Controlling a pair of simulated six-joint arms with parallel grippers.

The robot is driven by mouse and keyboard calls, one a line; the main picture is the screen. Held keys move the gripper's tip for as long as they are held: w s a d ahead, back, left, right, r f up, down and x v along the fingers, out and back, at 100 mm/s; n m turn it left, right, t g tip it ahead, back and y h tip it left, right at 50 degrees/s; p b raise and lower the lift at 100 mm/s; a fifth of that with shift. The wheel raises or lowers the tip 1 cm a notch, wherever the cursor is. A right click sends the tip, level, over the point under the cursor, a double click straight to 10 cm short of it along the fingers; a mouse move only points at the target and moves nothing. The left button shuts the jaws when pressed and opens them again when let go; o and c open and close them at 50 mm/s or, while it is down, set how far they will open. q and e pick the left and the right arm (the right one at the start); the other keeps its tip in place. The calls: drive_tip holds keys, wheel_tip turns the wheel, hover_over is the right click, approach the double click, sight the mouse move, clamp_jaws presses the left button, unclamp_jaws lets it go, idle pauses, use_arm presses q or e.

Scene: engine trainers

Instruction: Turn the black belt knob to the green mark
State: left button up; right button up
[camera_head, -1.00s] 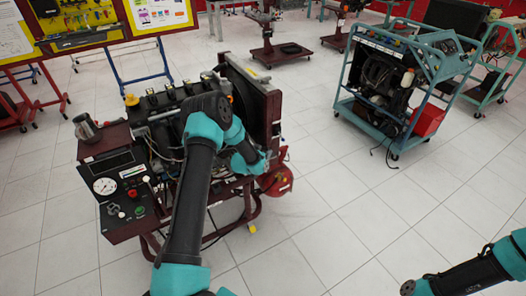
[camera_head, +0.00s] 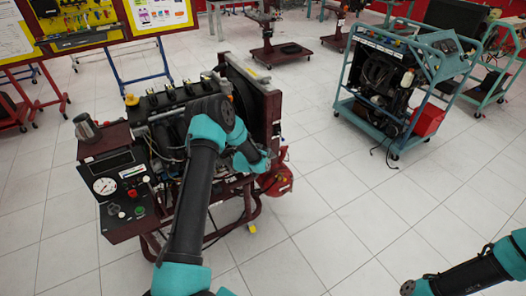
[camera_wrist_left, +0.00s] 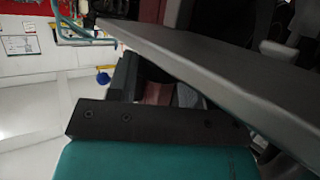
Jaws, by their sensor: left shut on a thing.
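The engine trainer (camera_head: 165,105) stands in the head view, a dark red frame with an engine and a radiator. My left arm reaches across its front, and my left gripper (camera_head: 263,161) is low beside the radiator, small and partly hidden. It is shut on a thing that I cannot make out. The wrist view shows the teal mount and dark bracket of my left gripper close up, under a long grey bar (camera_wrist_left: 190,58). I cannot pick out the black belt knob or the green mark in either view. My right gripper is out of view; only part of that arm shows.
The trainer's control panel (camera_head: 128,193) has a gauge and buttons, with a metal cup (camera_head: 86,128) on top. A red round part (camera_head: 276,181) sits low at its right. A blue-green trolley (camera_head: 390,95) stands further right. The tiled floor between is clear.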

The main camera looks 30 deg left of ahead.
use_arm(q)
drive_tip(key=shift+d+n+y, duration=0.1)
drive_tip(key=shift+n+y, duration=0.3)
drive_tip(key=shift+d+n+y, duration=0.1)
drive_tip(key=shift+n+y, duration=1)
drive_tip(key=shift+y, duration=0.2)
drive_tip(key=n+g+y, duration=0.2)
drive_tip(key=n+y, duration=0.1)
drive_tip(key=shift+w+d+n+g+y, duration=0.1)
drive_tip(key=shift+n+g+y, duration=0.2)
drive_tip(key=shift+n+y, duration=0.1)
drive_tip(key=n+g+y, duration=0.4)
drive_tip(key=n+g, duration=0.1)
drive_tip(key=shift+w+d+n, duration=0.1)
drive_tip(key=shift+w+n, duration=0.05)
drive_tip(key=shift+n, duration=0.25)
drive_tip(key=shift+g, duration=0.4)
drive_tip(key=o, duration=0.9)
